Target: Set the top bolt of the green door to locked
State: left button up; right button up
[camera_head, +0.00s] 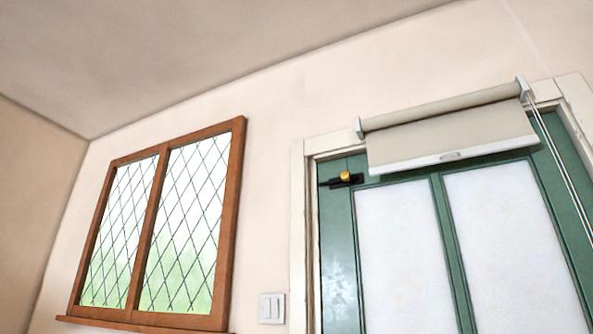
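The green door (340,250) stands at the right of the head view, with two pale panels in a white frame. It looks shut in the frame. The top bolt (342,180) is a small black bar with a brass-coloured knob (345,176), near the door's upper left corner. The bar's left end reaches toward the frame's left post. I cannot tell whether it enters the post. Neither of my grippers is in view.
A rolled blind (450,132) hangs over the door's top, just right of the bolt, with cords (560,165) at its right. A brown leaded window (160,225) is on the wall to the left. A light switch (271,307) sits between window and door.

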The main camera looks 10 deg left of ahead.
aim_at(346, 179)
jog(key=k+j+u, duration=0.1)
jog(key=i+l+u, duration=0.1)
jog(key=i+l, duration=0.15)
jog(key=i, duration=0.25)
jog(key=i+l, duration=0.25)
jog(key=i, duration=0.25)
jog(key=u, duration=0.05)
